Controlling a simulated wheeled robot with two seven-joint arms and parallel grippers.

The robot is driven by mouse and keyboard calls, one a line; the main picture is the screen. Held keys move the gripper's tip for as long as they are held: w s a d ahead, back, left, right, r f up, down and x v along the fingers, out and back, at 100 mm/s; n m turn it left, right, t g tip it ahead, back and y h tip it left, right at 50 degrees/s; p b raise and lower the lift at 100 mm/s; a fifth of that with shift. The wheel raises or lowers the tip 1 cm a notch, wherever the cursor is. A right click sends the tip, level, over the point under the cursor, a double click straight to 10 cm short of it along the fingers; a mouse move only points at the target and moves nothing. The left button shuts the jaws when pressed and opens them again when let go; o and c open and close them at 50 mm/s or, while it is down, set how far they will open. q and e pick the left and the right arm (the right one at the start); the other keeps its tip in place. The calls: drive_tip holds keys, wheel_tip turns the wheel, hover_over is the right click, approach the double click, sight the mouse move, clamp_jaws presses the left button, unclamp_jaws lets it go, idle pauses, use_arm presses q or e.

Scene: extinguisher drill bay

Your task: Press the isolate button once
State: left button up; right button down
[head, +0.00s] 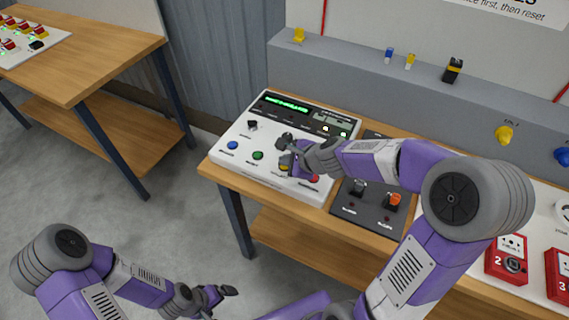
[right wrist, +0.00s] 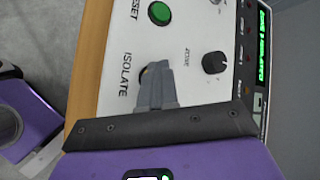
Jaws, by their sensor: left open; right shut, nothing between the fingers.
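The isolate button (head: 284,167) is a yellow button on the front row of the white control panel (head: 228,165). It is mostly hidden by my right gripper (head: 288,160). In the right wrist view the printed word ISOLATE lies beside the shut fingers of my right gripper (right wrist: 157,78), which cover the button there. The fingers hold nothing. I cannot tell whether their tips touch the button or hover just above it. My left gripper (head: 219,299) is open and empty, low over the floor, away from the panel.
The green button (head: 257,155), labelled RESET, and a blue button (head: 232,145) sit left of the isolate button; a red button (head: 314,178) sits right. A dark switch box (head: 345,210) adjoins the panel. Red numbered boxes (head: 507,258) stand further right. Another table (head: 100,62) is at left.

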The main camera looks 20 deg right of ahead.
drive_tip(key=shift+r+p, duration=0.4)
drive_tip(key=shift+r, duration=0.25)
wheel_tip(320, 180, up, 5)
drive_tip(key=p, duration=0.5)
idle(0.6)
